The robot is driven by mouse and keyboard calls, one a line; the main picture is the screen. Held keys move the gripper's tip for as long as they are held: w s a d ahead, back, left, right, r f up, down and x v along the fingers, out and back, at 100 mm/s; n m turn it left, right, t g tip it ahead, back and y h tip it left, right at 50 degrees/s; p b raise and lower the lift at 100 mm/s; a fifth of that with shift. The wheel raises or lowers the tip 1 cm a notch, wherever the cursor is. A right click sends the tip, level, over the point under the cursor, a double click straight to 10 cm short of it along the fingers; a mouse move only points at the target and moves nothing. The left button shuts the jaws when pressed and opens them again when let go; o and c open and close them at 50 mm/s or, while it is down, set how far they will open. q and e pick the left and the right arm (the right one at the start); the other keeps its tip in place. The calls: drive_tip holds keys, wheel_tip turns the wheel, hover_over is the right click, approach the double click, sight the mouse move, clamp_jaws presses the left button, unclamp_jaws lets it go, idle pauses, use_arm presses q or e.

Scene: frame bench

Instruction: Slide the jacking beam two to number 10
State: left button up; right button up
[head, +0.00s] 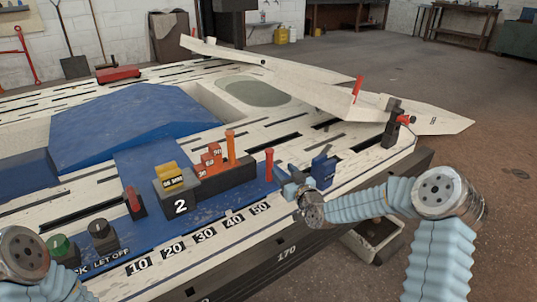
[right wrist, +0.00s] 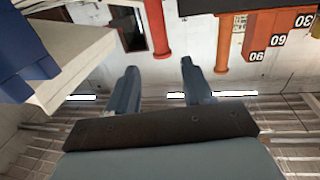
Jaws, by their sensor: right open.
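A grey block marked 2 (head: 180,205) with yellow tags on top sits on the blue strip of the bench; I take it as the marked end of jacking beam two. The front-edge scale (head: 205,234) reads 10 to 50, and the block stands behind about 20 and 30. A red upright post (head: 269,165) stands right of the block; a red post (right wrist: 158,28) shows beyond my fingers in the right wrist view. My right gripper (head: 288,178) is just right of the post, open and empty, its fingertips (right wrist: 160,70) apart. My left gripper is out of view.
An orange post (head: 230,147) and orange numbered blocks (head: 211,155) stand behind the 2 block. A blue block (head: 323,168) is close right of my right gripper. Black and green knobs (head: 103,236) and a small red lever (head: 133,200) lie left.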

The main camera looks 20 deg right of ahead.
sight(271, 158)
drive_tip(key=w, duration=0.3)
drive_tip(key=w+a, duration=0.1)
drive_tip(key=w, duration=0.3)
drive_tip(key=w+a, duration=0.1)
drive_tip(key=w, duration=0.2)
drive_tip(key=shift+w, duration=0.35)
drive_tip(key=shift+c, duration=0.2)
drive_tip(key=shift+a+f, duration=0.1)
clamp_jaws()
